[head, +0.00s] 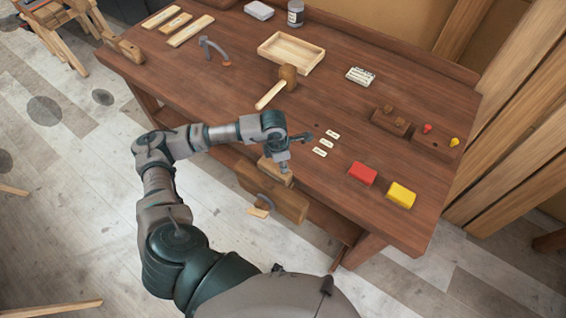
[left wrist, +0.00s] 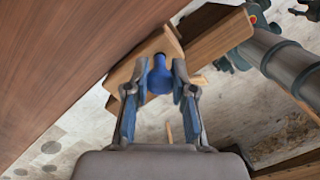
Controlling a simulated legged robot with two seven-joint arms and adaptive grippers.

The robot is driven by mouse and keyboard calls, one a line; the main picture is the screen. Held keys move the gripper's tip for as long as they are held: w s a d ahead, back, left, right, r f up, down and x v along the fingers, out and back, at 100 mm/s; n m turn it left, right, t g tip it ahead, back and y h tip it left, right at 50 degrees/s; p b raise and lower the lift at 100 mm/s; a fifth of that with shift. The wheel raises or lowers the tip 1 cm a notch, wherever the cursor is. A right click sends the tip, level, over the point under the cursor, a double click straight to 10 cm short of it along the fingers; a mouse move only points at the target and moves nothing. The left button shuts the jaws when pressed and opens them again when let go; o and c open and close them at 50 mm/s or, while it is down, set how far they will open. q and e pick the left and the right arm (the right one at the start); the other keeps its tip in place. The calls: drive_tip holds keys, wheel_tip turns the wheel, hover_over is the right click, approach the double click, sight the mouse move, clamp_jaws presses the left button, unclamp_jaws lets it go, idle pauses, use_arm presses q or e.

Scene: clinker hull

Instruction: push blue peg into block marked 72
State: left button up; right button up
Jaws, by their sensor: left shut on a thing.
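My left gripper (head: 284,166) is over the front edge of the workbench, with its fingers pointing down. In the left wrist view the gripper (left wrist: 160,88) is shut on the blue peg (left wrist: 159,76), which sits between the fingertips. A light wooden block (left wrist: 126,73) lies just beyond the peg; in the head view this block (head: 270,171) is at the bench's front edge, below the gripper. I cannot read a number on it. Whether the peg's tip is in the block is hidden. My right gripper is not in view.
A wooden vise jaw (head: 272,194) juts from the bench front. A mallet (head: 272,93) and an empty tray (head: 291,56) lie behind. Small white tags (head: 326,143) lie near the gripper.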

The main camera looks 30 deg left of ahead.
use_arm(q)
drive_tip(key=shift+f+b, duration=0.75)
drive_tip(key=shift+f, duration=0.15)
drive_tip(key=shift+f, duration=0.1)
drive_tip(key=shift+c, duration=0.3)
drive_tip(key=o, duration=0.8)
drive_tip(key=shift+o, duration=0.2)
wheel_tip(320, 180, up, 8)
drive_tip(key=p, duration=0.4)
